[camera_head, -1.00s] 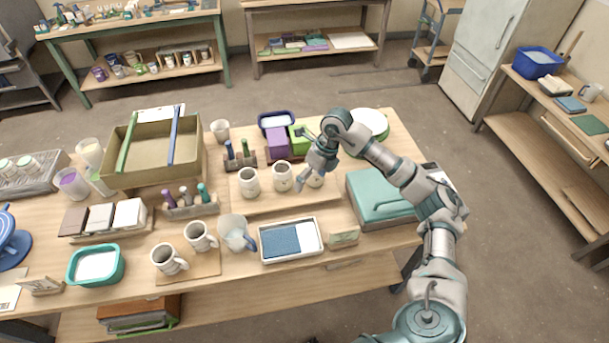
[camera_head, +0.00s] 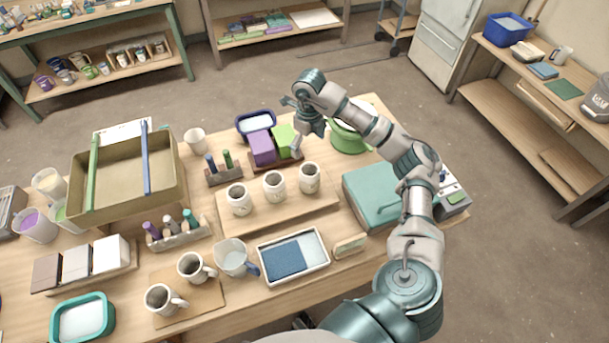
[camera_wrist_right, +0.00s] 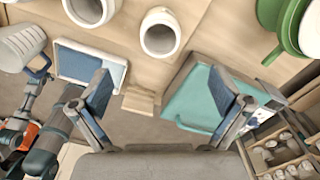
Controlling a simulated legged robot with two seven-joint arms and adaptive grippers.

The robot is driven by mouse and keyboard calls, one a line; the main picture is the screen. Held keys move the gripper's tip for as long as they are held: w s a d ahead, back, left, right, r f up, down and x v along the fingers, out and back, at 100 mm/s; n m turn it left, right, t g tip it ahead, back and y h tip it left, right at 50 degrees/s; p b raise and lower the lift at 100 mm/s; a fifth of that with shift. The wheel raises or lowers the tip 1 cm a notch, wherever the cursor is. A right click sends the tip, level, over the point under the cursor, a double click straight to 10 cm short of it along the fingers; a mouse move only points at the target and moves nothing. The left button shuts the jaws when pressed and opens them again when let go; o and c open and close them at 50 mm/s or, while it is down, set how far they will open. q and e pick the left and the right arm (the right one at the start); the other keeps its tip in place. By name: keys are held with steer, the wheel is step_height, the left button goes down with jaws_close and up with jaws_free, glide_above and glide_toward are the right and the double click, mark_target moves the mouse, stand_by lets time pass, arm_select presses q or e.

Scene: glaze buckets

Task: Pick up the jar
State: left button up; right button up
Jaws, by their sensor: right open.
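Three white jars with dark open tops stand upright in a row on a wooden board (camera_head: 290,216) in the head view: a left jar (camera_head: 239,201), a middle jar (camera_head: 274,188) and a right jar (camera_head: 309,179). My right gripper (camera_head: 294,125) is open and empty, above and behind the right jar, near the green block. In the right wrist view my right gripper (camera_wrist_right: 160,85) has its fingers spread wide. One jar (camera_wrist_right: 160,34) shows beyond and between them, with another (camera_wrist_right: 90,9) cut off at the top edge. My left gripper does not show.
Purple (camera_head: 262,148) and green blocks (camera_head: 285,139) stand behind. A blue-and-white tray (camera_head: 293,257), clear pitcher (camera_head: 231,258) and two mugs (camera_head: 160,301) are in front.

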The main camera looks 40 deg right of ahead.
glide_toward(310, 173)
steer(key=f, duration=0.5)
steer(key=shift+w+a+f, duration=0.15)
steer(key=shift+w, duration=0.15)
steer(key=shift+a+f, duration=0.1)
steer(key=shift+f, duration=0.4)
steer(key=f, duration=0.5)
steer(key=shift+s+d+p, duration=0.25)
steer(key=shift+s+p, duration=0.05)
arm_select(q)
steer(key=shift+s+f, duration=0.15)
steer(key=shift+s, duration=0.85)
arm_select(e)
steer(key=shift+c, duration=1.4)
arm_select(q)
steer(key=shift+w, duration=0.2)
arm_select(e)
steer(key=shift+a+r, duration=0.1)
steer(key=c, duration=1.2)
